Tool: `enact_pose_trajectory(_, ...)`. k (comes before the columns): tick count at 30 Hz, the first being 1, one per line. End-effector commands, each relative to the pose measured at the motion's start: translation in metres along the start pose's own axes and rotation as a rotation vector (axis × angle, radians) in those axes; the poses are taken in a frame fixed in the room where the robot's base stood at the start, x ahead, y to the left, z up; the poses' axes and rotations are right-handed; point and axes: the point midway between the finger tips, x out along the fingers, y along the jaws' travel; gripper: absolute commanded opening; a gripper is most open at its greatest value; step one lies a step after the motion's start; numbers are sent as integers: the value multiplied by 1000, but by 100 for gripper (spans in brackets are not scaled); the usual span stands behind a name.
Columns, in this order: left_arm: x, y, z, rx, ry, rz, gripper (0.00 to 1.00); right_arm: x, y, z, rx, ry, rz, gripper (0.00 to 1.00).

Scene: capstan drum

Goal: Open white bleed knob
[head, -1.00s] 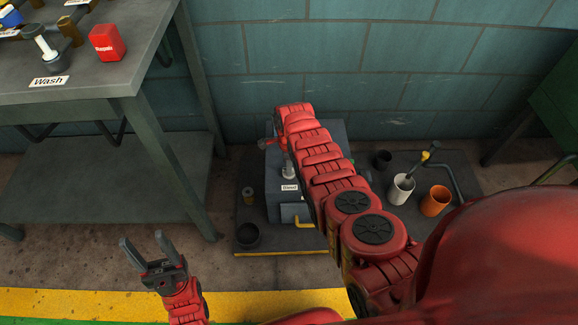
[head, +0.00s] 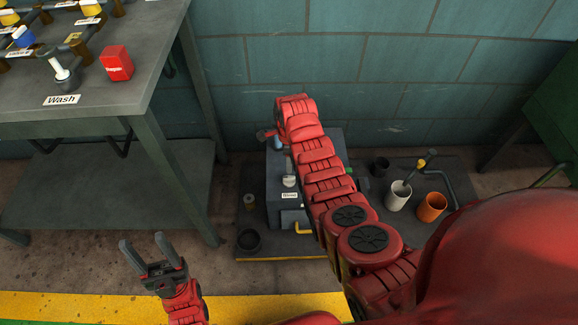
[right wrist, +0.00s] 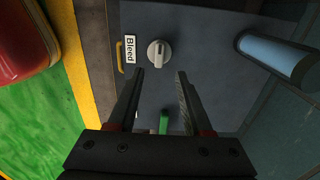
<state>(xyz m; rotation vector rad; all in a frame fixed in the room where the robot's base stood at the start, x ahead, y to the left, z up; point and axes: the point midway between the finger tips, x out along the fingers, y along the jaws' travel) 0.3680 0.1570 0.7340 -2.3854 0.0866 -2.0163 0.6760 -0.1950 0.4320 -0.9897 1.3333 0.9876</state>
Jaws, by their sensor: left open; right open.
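The white bleed knob (right wrist: 158,52) is a round dial with a raised grip bar, on the grey-blue face of a box. A "Bleed" label (right wrist: 130,50) is beside it. In the head view the knob (head: 289,181) shows just left of my right arm, above its label. My right gripper (right wrist: 160,74) is open and empty; its fingertips point toward the knob, one to each side of its line, with the knob beyond them. Contact is not visible. My left gripper (head: 142,241) is open and empty, over the floor at lower left.
A blue cylinder (right wrist: 275,55) sticks out near the knob. A workbench (head: 110,105) stands at left; a wall is behind.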

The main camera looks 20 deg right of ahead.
Motion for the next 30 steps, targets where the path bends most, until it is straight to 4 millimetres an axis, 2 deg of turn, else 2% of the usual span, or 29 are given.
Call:
enact_pose_trajectory(1,7,0,-1,0,0,0,57,-16,0,0,-1,0,-3,50)
enact_pose_trajectory(6,15,-1,-2,0,0,0,57,-56,-1,0,0,-1,-5,50)
enact_pose_trajectory(12,18,-1,-3,0,0,0,57,-83,0,0,1,-1,-1,50)
enact_pose_trajectory(17,19,-1,-3,0,0,0,57,-89,1,0,1,0,2,50)
enact_pose_trajectory(30,19,-1,-3,0,0,0,57,-89,1,0,1,0,3,50)
